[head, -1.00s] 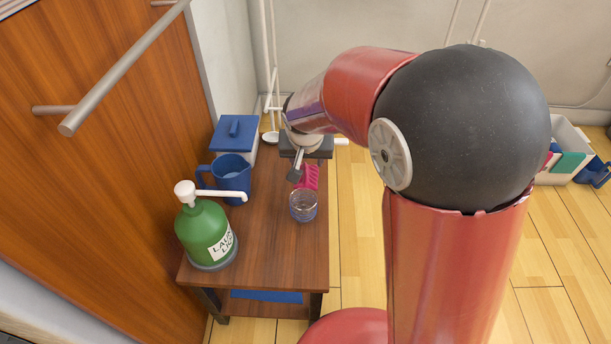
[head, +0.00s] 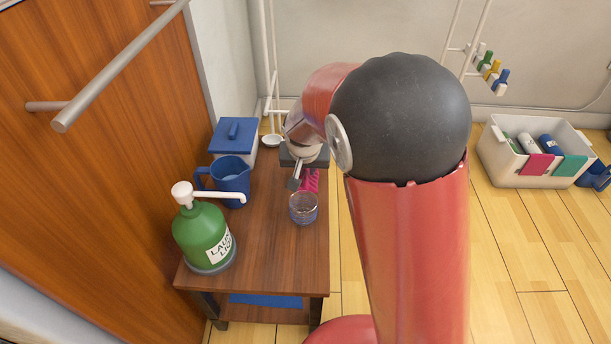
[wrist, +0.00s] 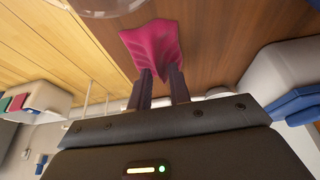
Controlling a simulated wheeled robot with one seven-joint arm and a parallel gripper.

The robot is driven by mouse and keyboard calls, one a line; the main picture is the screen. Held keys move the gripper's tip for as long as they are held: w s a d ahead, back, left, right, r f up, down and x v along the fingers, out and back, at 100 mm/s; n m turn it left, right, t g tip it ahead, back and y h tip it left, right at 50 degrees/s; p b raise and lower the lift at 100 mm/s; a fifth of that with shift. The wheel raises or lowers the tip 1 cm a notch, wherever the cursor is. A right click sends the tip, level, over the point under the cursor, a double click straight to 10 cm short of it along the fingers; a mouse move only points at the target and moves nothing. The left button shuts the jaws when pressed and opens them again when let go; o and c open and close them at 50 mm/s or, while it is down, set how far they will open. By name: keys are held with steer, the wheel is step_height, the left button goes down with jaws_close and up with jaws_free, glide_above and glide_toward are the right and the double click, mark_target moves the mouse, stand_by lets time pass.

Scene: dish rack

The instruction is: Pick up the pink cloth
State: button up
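A pink cloth (head: 311,181) lies on the right side of the small wooden table (head: 267,256), partly hidden by my gripper in the head view. In the wrist view, the pink cloth (wrist: 152,45) is creased and narrows toward my fingertips. My gripper (wrist: 160,72) points at its near end, with the two dark fingers apart and part of the cloth between the tips. No firm pinch shows. In the head view, my gripper (head: 294,183) is low over the table beside the cloth, and the fingertips are hard to make out.
A clear glass (head: 303,208) stands just in front of the cloth. A blue jug (head: 230,180), a green pump bottle (head: 203,236) and a blue-lidded box (head: 234,134) stand left. A white crate (head: 510,170) with pink and teal pieces over its edge sits on the floor right.

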mark_target(305, 171)
jaws_close()
steer(key=shift+r, duration=0.1)
step_height(305, 171, up, 20)
steer(key=p, duration=0.4)
